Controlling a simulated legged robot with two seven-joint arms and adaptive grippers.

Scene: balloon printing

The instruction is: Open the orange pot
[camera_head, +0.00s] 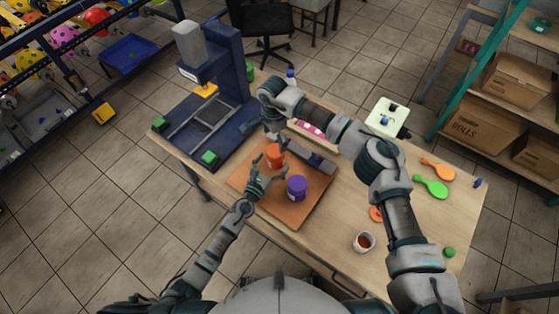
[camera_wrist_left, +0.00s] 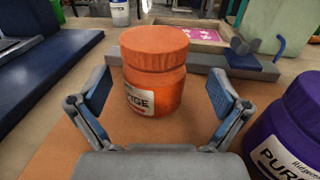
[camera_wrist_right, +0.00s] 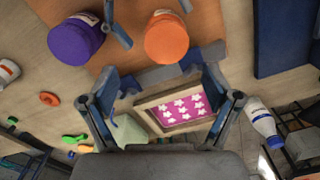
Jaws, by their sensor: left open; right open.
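The orange pot (camera_head: 275,156) stands upright on the brown board with its orange lid on. In the left wrist view the pot (camera_wrist_left: 154,85) shows a white label and a wide ridged lid. My left gripper (camera_head: 262,170) is open and low, facing the pot, with one finger to each side of it in the left wrist view; no contact is visible. My right gripper (camera_head: 274,133) is open and empty, just behind the pot. In the right wrist view the pot (camera_wrist_right: 166,38) lies beyond the fingertips.
A purple pot (camera_head: 297,188) stands close by on the same board (camera_head: 268,203). A grey bar-like tool lies behind the pots. A dark blue printing press (camera_head: 215,110) is at left.

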